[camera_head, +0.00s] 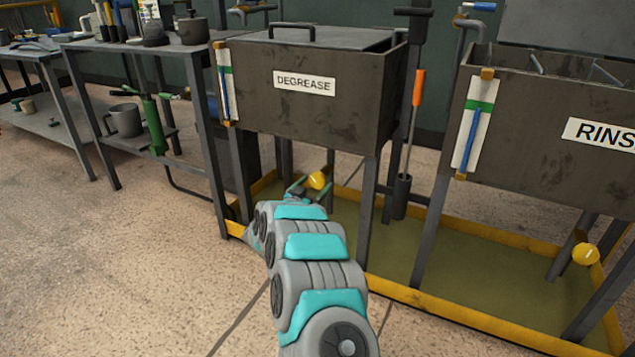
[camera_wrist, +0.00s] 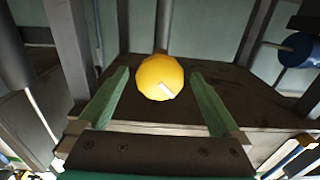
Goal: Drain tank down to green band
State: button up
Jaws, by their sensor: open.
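My gripper (camera_head: 306,188) is under the dark DEGREASE tank (camera_head: 340,92). Its green fingers (camera_wrist: 160,76) are open, with a yellow valve knob (camera_wrist: 160,78) between or just beyond their tips; contact cannot be told. That knob also shows in the head view (camera_head: 317,180). The DEGREASE level gauge (camera_head: 219,57) has a blue column and a green band near its top. The RINSE tank (camera_head: 545,130) on the right has a similar gauge (camera_head: 488,122), its blue column reaching about the green band. A second yellow knob (camera_head: 586,254) is below it.
A yellow-edged drip tray (camera_head: 470,262) lies under both tanks, and tank legs (camera_head: 367,212) stand close to my gripper. An orange-handled tool (camera_head: 417,90) hangs between the tanks. The front floor is clear.

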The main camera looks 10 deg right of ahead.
jog(key=shift+x, duration=1.05)
jog(key=shift+c, duration=0.4)
jog(key=c, duration=1.2)
